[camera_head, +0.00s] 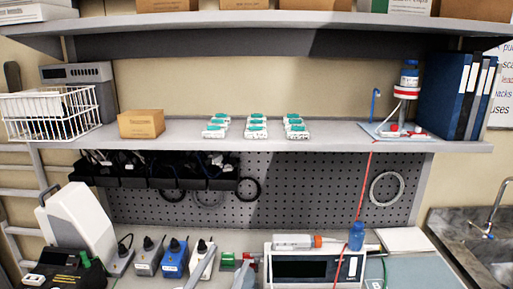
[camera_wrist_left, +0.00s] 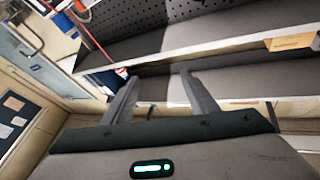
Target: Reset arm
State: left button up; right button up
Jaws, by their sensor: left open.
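A white device with a dark screen (camera_head: 300,269) stands on the bench just right of the gripper. A syringe-like item with an orange end (camera_head: 297,241) and a blue-capped bottle (camera_head: 356,237) are at its top. My right gripper is not in view.
Green-and-white packs (camera_head: 256,128) stand in rows on the shelf (camera_head: 185,138), beside a cardboard box (camera_head: 141,124) and a white wire basket (camera_head: 50,115). A stand with a blue bottle (camera_head: 409,76) is at right. A red tube (camera_head: 365,185) hangs down to the bench.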

pick_arm(q)
jog(key=s+a+f+n+g+y, duration=0.2)
jog(key=s+a+f+g+y, duration=0.15)
jog(key=f, duration=0.35)
jog(key=s+a+f+n+g+y, duration=0.2)
jog(key=a+f, duration=0.2)
jog(key=f, duration=0.4)
jog(key=s+a+f+n+g+y, duration=0.2)
jog(key=s+a+f+y, duration=0.15)
jog(key=f, duration=0.35)
jog(key=s+a+f+g, duration=0.2)
jog(key=s+f+g, duration=0.3)
jog(key=s, duration=0.5)
jog(key=s+a+f+g, duration=0.35)
jog(key=s+f, duration=0.35)
jog(key=s, duration=0.3)
notch_tip(320, 180, down, 35)
jog(key=s+d+g+b, duration=0.1)
jog(key=s+g+b, duration=0.1)
jog(key=b, duration=0.4)
jog(key=s+a+f+b, duration=0.1)
jog(key=s+f+b, duration=0.1)
jog(key=s+f, duration=0.7)
jog(key=s+a+f+g+b, duration=0.1)
jog(key=s+a+f+b, duration=0.1)
jog(key=s+f, duration=0.7)
notch_tip(320, 180, down, 4)
jog(key=shift+f+b, duration=0.2)
jog(key=shift+b, duration=0.65)
